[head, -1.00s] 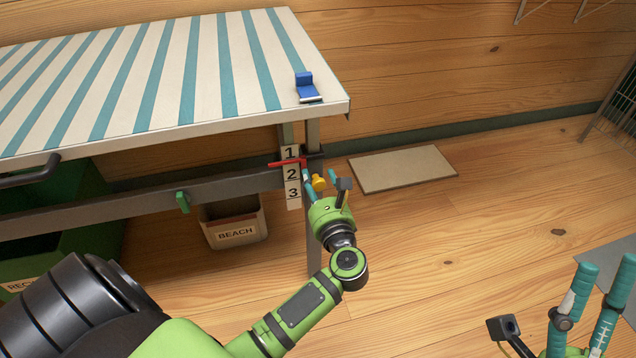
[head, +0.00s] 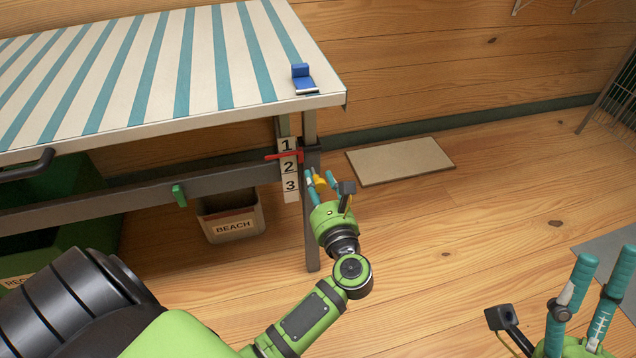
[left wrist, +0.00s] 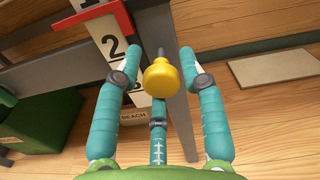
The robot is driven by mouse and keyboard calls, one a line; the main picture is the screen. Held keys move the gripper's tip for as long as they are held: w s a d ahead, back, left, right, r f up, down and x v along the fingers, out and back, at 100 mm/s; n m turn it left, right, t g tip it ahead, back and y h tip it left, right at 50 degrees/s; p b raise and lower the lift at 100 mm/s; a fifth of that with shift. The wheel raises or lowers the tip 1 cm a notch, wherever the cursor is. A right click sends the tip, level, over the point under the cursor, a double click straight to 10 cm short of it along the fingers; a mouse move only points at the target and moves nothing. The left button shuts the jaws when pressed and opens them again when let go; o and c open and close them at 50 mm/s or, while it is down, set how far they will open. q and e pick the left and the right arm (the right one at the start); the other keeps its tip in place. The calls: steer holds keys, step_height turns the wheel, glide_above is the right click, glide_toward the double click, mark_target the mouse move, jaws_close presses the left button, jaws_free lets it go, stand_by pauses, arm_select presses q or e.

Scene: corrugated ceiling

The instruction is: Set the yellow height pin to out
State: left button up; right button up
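The yellow height pin (head: 320,181) has a round knob on the table's grey leg (head: 311,230); it also shows in the left wrist view (left wrist: 163,79), where a short dark shaft shows behind the knob. My left gripper (head: 321,176) is at the pin, its teal fingers apart. In the left wrist view one finger is on each side of the knob and a third is below it; I see no clear grip. A number strip (head: 289,168) reads 1, 2, 3, with a red pointer (head: 284,155) between 1 and 2. My right gripper (head: 605,262) is open and empty at lower right.
The striped tabletop (head: 165,75) carries a blue object (head: 303,78) near its corner. A green handle (head: 179,195) is on the crossbar. A "BEACH" bin (head: 233,227) stands under the table. A beige mat (head: 400,160) lies on open floor at right.

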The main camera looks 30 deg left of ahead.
arm_select(q)
steer(key=shift+r, duration=0.1)
steer(key=shift+s, duration=0.1)
steer(key=shift+s+d+f, duration=0.15)
steer(key=shift+d+f, duration=0.05)
steer(key=shift+d, duration=0.05)
steer(key=v, duration=0.7)
steer(key=shift+r, duration=0.1)
